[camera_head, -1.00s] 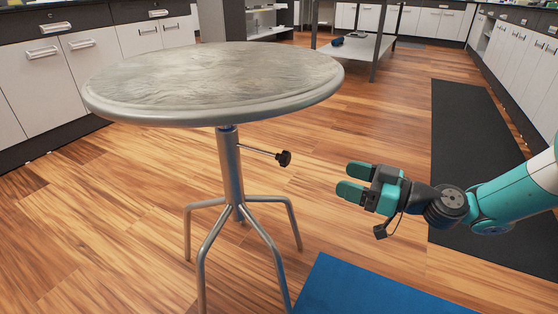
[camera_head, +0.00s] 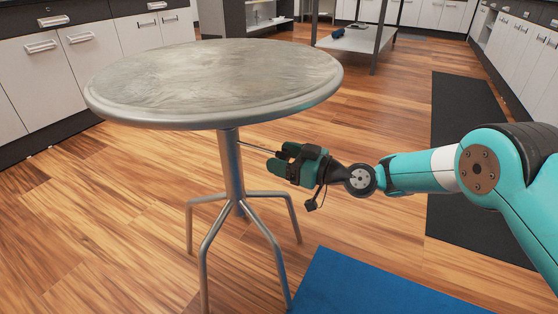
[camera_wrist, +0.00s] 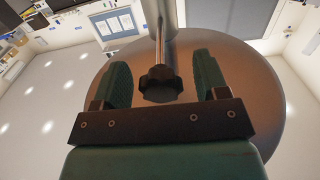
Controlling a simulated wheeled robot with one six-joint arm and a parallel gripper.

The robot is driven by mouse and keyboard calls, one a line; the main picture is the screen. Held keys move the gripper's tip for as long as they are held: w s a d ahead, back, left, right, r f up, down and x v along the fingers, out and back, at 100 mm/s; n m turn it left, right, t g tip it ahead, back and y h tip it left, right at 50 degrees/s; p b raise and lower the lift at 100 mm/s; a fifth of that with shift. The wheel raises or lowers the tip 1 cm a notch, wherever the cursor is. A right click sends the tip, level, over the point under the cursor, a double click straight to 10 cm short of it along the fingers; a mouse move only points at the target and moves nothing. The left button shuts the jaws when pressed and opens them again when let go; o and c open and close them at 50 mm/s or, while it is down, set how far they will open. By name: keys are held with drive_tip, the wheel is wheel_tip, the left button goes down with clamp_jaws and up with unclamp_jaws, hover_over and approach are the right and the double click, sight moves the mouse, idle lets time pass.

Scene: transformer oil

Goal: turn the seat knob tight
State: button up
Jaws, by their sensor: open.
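The stool has a round, worn grey seat (camera_head: 215,80) on a metal post (camera_head: 231,165) with splayed legs. The seat knob is a dark lobed knob (camera_wrist: 160,84) on a thin rod (camera_wrist: 159,45) that sticks out sideways from the post. In the wrist view the knob lies between the two green fingers of my gripper (camera_wrist: 160,85), with a gap on each side. In the head view my gripper (camera_head: 279,161) is level with the rod, right of the post, and mostly hides the knob. The fingers are open and grip nothing.
A blue mat (camera_head: 375,285) lies on the wooden floor at the front. A dark mat (camera_head: 465,150) lies to the right. White cabinets (camera_head: 90,60) line the left, and a metal shelf table (camera_head: 355,40) stands at the back. The stool's underside is close above my gripper.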

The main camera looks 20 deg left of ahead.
drive_tip(key=shift+a, duration=0.65)
drive_tip(key=c, duration=0.9)
drive_tip(key=m+p, duration=0.2)
drive_tip(key=m, duration=0.4)
drive_tip(key=shift+r+m, duration=0.15)
drive_tip(key=shift+m, duration=0.15)
drive_tip(key=m+p, duration=0.1)
drive_tip(key=m, duration=0.4)
drive_tip(key=shift+s+m+p, duration=0.1)
drive_tip(key=shift+m+p, duration=0.2)
drive_tip(key=shift+m, duration=0.4)
